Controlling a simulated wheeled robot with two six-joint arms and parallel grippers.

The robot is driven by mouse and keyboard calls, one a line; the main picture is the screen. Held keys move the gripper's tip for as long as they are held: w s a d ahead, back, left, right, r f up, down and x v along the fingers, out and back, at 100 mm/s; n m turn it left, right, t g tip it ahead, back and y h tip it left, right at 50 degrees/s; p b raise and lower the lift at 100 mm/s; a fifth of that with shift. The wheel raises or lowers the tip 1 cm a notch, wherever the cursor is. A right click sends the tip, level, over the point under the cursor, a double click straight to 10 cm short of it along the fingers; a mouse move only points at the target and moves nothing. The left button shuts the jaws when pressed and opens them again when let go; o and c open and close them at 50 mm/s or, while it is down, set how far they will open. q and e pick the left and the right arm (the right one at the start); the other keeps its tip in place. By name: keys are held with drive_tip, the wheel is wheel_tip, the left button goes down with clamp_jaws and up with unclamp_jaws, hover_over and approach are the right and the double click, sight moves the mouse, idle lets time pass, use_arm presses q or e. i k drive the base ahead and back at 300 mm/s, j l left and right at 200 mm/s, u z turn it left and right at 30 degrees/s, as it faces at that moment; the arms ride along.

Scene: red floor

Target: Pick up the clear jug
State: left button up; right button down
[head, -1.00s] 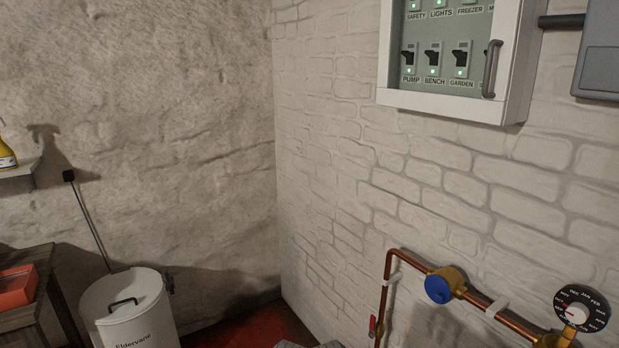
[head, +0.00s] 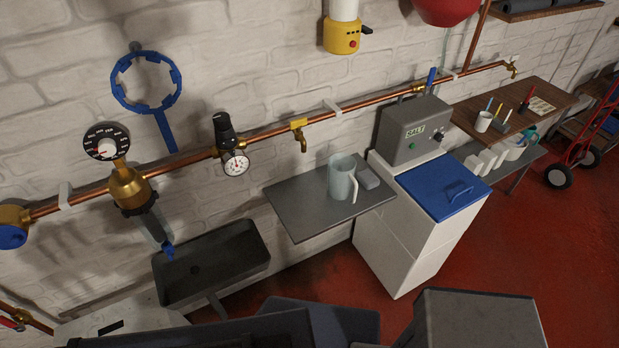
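The clear jug (head: 341,177) stands upright on a grey wall shelf (head: 298,212) in the middle of the head view. It is see-through and pale, and its handle is on the right side, facing toward me. A small grey block (head: 369,178) sits just right of it on the same shelf. Neither of my grippers shows in the head view. Only dark parts of my own body show along the bottom edge, well below the shelf.
A dark sink (head: 212,262) is left of the shelf. A white cabinet with a blue lid (head: 447,190) and a grey SALT unit (head: 413,132) stands close on the right. A copper pipe (head: 360,104) runs along the wall above. Red floor (head: 520,245) is open at right.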

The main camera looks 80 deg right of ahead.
sight(342, 166)
drive_tip(key=z, duration=3.05)
drive_tip(key=i+l+u, duration=0.1)
drive_tip(key=i+l, duration=0.15)
drive_tip(key=l, duration=0.2)
